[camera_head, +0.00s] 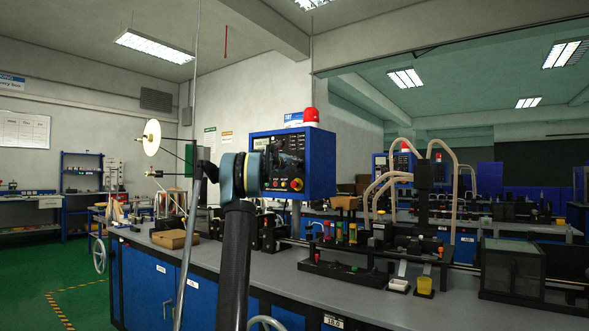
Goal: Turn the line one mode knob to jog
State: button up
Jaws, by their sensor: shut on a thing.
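The blue line one control box (321,160) stands above the bench in the middle of the view, with a dark front panel (259,140). My arm reaches up in front of it from below. My gripper (284,162) is at the panel, dark against dark, and shut on the mode knob. The knob is hidden behind the gripper and wrist, so its setting cannot be read. A red stop button on yellow (296,184) shows just below and right of the gripper.
A red beacon (310,115) tops the box. The grey bench (375,300) below carries black fixtures, pale hoses (456,190) and a yellow cup (424,286). A cream reel (152,137) is at left. Green floor (30,280) lies open at far left.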

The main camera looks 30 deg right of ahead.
jog(key=shift+w+m, duration=0.1)
jog(key=shift+m, duration=0.2)
jog(key=o, duration=0.8)
jog(key=shift+a+f, duration=0.1)
jog(key=shift+a, duration=0.1)
jog(key=v, duration=1.1)
jog(key=shift+s+a, duration=0.25)
jog(key=shift+a+f, duration=0.1)
jog(key=s+a+f+g+y, duration=0.1)
jog(key=s+a+f+y, duration=0.4)
jog(key=s+a+f, duration=1.1)
jog(key=s+a+f+n+g+y, duration=0.1)
jog(key=s+a+f+y, duration=0.5)
jog(key=s+a+f, duration=1.1)
jog(key=s+a+f+n+g+y, duration=0.1)
jog(key=s+a+f+y, duration=0.4)
jog(key=s+a+f, duration=1.2)
jog(key=shift+s+f+g+y, duration=0.2)
jog(key=shift+f+g, duration=0.2)
jog(key=shift+f, duration=1.2)
jog(key=shift+s+f+g+y, duration=0.15)
jog(key=shift+f+g, duration=0.25)
jog(key=shift+f, duration=1.2)
